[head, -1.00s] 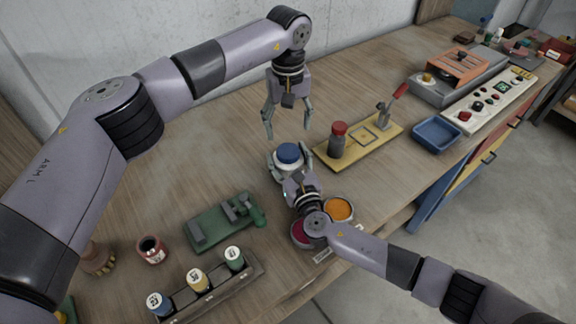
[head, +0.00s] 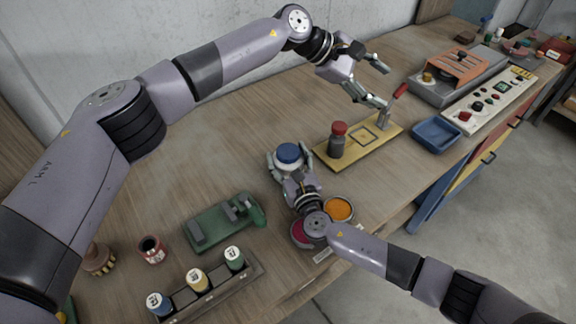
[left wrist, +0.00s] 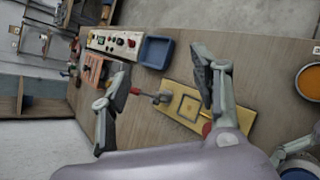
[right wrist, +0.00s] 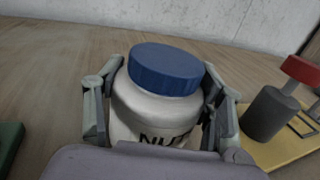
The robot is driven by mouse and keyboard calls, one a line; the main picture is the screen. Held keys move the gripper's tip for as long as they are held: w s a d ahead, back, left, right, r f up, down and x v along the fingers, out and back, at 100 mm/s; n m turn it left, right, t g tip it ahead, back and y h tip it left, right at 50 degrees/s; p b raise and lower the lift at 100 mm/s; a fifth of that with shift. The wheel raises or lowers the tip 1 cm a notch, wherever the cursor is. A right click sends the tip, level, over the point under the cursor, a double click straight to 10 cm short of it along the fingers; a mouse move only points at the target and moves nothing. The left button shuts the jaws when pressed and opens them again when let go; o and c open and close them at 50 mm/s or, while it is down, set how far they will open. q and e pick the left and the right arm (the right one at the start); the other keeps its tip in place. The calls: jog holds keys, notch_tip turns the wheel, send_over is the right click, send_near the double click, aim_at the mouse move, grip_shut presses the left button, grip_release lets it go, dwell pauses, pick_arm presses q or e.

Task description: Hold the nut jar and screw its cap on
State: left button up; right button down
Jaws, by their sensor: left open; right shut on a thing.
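The white nut jar (right wrist: 150,108) stands upright in the right wrist view, part of its dark lettering showing. Its blue cap (right wrist: 165,68) sits on top; I cannot tell how tightly it is screwed down. In the head view the cap (head: 289,153) hides most of the jar (head: 289,169). My right gripper (head: 290,165) is shut on the jar, one finger on each side. My left gripper (head: 382,85) is open and empty, away from the jar to the upper right, near the red-handled lever (head: 399,91). The lever shows between its fingers in the left wrist view.
A blue tray (head: 437,135) lies beyond. Orange (head: 339,208) and magenta (head: 304,232) pots stand close below the jar. A green fixture (head: 222,225) is at lower left. The wooden table above the jar is clear.

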pick_arm(q)
jog(key=w+r+n+t+h, duration=0.5)
jog(key=w+r+n+t, duration=0.45)
jog(key=r+n, duration=0.65)
jog(key=w+a+f+n+t+y, duration=0.25)
jog(key=w+a+n+y, duration=0.2)
jog(key=n, duration=0.55)
jog(key=w+a+f+n+t+y, duration=0.25)
jog(key=w+a+n+y, duration=0.2)
jog(key=n, duration=0.45)
jog(key=s+a+f+n+g+y, duration=0.3)
jog(key=a+f+n, duration=0.1)
jog(key=f+n, duration=0.3)
jog(key=s+a+f+n+g+y, duration=0.2)
jog(key=a+f+n+g+y, duration=0.15)
jog(key=f+n, duration=0.4)
jog(key=s+f+n+g, duration=0.1)
jog(key=s+f+g, duration=0.1)
jog(key=s, duration=0.3)
jog(key=s+a+f+n+g, duration=0.1)
jog(key=s+f+n+g, duration=0.1)
jog(key=s+g, duration=0.2)
jog(key=s+a+f+n+g, duration=0.1)
jog(key=s+f+n+g, duration=0.1)
jog(key=s, duration=0.4)
jog(key=shift+s+f+g+y, duration=0.2)
jog(key=shift+g+y, duration=0.15)
jog(key=shift+g, duration=0.15)
